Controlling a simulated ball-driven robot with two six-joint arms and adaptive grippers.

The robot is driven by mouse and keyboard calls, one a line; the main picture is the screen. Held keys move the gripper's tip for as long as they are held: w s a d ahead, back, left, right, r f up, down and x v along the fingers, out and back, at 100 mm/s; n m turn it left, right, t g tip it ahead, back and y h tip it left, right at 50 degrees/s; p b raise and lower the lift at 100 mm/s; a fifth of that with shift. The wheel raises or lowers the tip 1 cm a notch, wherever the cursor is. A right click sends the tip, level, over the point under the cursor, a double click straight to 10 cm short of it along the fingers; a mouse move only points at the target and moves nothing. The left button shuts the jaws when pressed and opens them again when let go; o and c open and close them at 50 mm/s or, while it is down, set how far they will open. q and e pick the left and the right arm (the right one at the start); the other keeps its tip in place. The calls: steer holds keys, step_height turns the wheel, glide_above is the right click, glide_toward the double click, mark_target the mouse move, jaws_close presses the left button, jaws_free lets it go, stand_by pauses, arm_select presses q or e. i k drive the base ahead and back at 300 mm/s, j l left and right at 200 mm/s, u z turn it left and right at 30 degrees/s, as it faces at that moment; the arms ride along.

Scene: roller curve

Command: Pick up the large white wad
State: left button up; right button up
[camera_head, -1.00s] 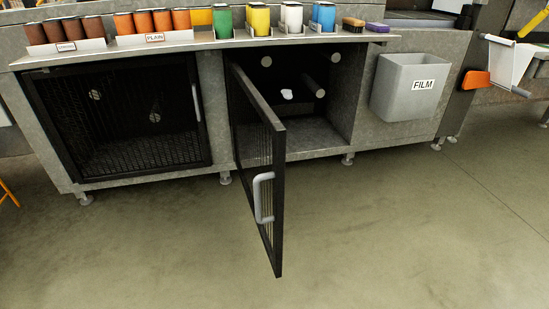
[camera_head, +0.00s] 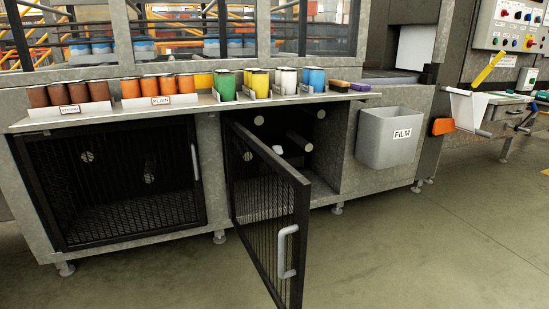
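A small white wad (camera_head: 278,150) shows inside the right-hand cabinet compartment, among the grey rollers at its back. The open mesh door (camera_head: 275,205) hides part of the compartment, and its top edge passes close below the wad. I cannot tell whether the wad rests on a roller or is caught between rollers. Neither of my grippers is in view.
The mesh door stands open toward me, its grey handle (camera_head: 287,252) at its free edge. The left compartment (camera_head: 120,185) has its mesh door shut. A grey FILM bin (camera_head: 388,140) hangs at right. Several coloured cans line the shelf (camera_head: 190,108). The floor (camera_head: 420,250) at right is clear.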

mark_target(277, 149)
steer(key=i+l+u, duration=0.1)
steer(key=u, duration=0.25)
steer(key=i+l+u, duration=0.1)
steer(key=l+u, duration=0.25)
steer(key=i+l+u, duration=0.1)
steer(key=u, duration=0.25)
